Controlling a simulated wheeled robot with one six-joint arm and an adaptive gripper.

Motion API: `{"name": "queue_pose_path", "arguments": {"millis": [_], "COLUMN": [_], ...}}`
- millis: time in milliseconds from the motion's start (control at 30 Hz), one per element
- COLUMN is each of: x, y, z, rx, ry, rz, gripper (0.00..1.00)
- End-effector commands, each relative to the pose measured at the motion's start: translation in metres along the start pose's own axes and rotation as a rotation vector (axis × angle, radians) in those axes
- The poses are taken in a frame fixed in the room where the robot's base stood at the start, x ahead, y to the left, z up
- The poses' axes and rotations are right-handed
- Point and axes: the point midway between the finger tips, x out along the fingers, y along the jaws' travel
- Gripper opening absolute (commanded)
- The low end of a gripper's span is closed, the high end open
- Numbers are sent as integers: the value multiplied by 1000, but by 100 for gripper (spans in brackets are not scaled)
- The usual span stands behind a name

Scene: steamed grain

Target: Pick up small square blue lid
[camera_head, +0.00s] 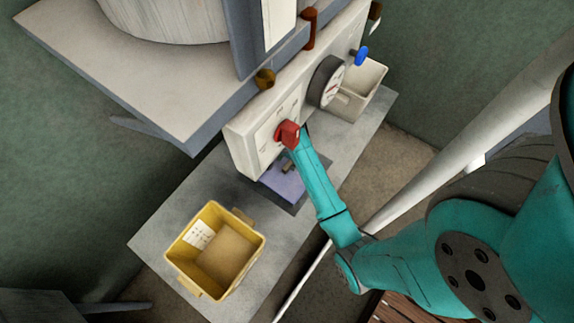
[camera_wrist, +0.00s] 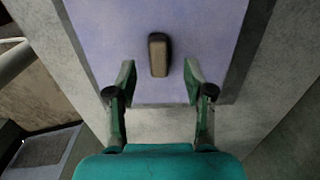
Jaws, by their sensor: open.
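The small square blue lid (camera_head: 283,183) is a flat lavender-blue plate with a short brown handle (camera_head: 288,166). It sits below the white control panel in the head view. In the wrist view the lid (camera_wrist: 105,45) fills the upper middle, with the beige-brown handle (camera_wrist: 158,54) upright in the picture. My gripper (camera_wrist: 160,80) is open and empty. Its two green fingers stand left and right of the handle, with a gap on each side. In the head view my teal arm reaches in from the right and partly covers the lid area; the fingertips cannot be made out there.
A white panel (camera_head: 246,148) with a red handle (camera_head: 288,134) and a round gauge (camera_head: 326,82) stands just above the lid. A yellow bin (camera_head: 183,247) sits at lower left on the grey surface (camera_head: 150,240). A white bin (camera_head: 372,75) stands beyond the gauge.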

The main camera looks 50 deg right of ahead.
Motion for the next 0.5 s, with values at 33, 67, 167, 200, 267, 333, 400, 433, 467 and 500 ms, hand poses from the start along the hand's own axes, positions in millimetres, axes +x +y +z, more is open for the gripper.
{"name": "queue_pose_path", "arguments": {"millis": [33,67,167,200,267,333,400,433,467,500], "x": [8,12,24,27,31,32,32,32,32,32], "y": [2,2,2,2,2,1,1,1,1,1], "z": [2,2,2,2,2,2,2,2,2,2], "rx": [-1,-1,0,0,-1,-1,-1,-1,-1,-1], "ry": [-1,-1,-1,-1,0,0,0,0,0,0], "rz": [2,2,1,2,0,-1,-1,-1,-1,-1], "gripper": [52,52,52,52,52,52,52,52,52,52]}}
